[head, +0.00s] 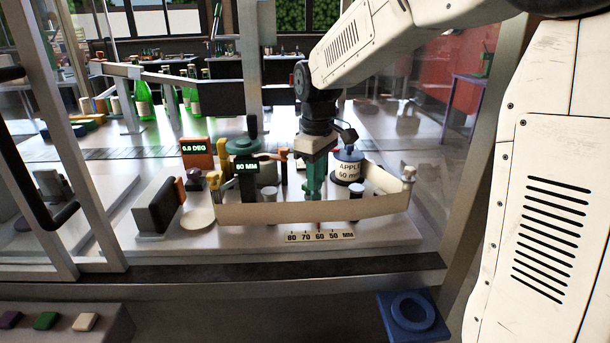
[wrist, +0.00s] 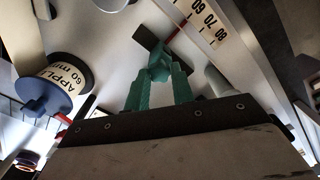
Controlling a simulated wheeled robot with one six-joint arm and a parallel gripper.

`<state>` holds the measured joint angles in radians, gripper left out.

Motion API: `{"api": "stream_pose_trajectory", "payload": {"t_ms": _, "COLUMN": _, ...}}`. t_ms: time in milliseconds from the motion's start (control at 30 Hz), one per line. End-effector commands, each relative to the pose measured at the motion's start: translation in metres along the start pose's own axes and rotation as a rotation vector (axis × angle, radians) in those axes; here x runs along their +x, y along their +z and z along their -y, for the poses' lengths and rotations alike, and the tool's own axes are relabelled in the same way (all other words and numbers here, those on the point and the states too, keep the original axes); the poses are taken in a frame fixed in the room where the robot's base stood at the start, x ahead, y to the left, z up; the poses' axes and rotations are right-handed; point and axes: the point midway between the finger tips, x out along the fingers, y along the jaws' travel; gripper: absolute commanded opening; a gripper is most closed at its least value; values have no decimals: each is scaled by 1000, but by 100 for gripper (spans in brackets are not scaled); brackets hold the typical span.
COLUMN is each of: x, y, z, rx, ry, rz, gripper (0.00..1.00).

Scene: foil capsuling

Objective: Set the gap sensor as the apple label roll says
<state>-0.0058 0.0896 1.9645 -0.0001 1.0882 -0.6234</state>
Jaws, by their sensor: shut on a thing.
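The apple label roll (head: 348,168) stands right of my gripper and reads "APPLE 60 mm"; it also shows at the left of the wrist view (wrist: 48,92). My gripper (head: 314,190) points down with its green fingers shut on the gap sensor (wrist: 150,43), a dark block with a red pointer (wrist: 180,31). The fingers hide part of the block. The scale (head: 320,237) is marked 80, 70, 60, 50 MM from left to right. In the head view the red pointer (head: 319,224) stands about at 60. A small display (head: 246,166) appears to read "60 MM".
A pale label web (head: 300,210) runs along the front of the machine, between the gripper and the scale. An orange-framed display (head: 194,147) reads "0.0 DEG". Green bottles (head: 142,100) stand at the back left. A blue block with a ring (head: 411,311) is at the front right.

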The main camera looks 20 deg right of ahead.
Motion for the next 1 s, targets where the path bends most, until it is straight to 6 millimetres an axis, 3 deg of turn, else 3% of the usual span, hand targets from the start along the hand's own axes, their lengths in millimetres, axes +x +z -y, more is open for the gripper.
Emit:
{"api": "stream_pose_trajectory", "payload": {"t_ms": 233, "x": 0, "y": 0, "z": -1, "rx": 0, "ry": 1, "rz": -1, "gripper": 0}}
{"api": "stream_pose_trajectory", "payload": {"t_ms": 267, "x": 0, "y": 0, "z": 0, "rx": 0, "ry": 1, "rz": -1, "gripper": 32}}
{"api": "stream_pose_trajectory", "payload": {"t_ms": 300, "x": 0, "y": 0, "z": 0, "rx": 0, "ry": 1, "rz": -1, "gripper": 44}}
{"api": "stream_pose_trajectory", "payload": {"t_ms": 333, "x": 0, "y": 0, "z": 0, "rx": 0, "ry": 1, "rz": -1, "gripper": 47}}
{"api": "stream_pose_trajectory", "payload": {"t_ms": 667, "x": -5, "y": 0, "z": -1, "rx": 0, "ry": 2, "rz": -2, "gripper": 47}}
{"api": "stream_pose_trajectory", "payload": {"t_ms": 1000, "x": -59, "y": 0, "z": -1, "rx": 0, "ry": 3, "rz": -4, "gripper": 47}}
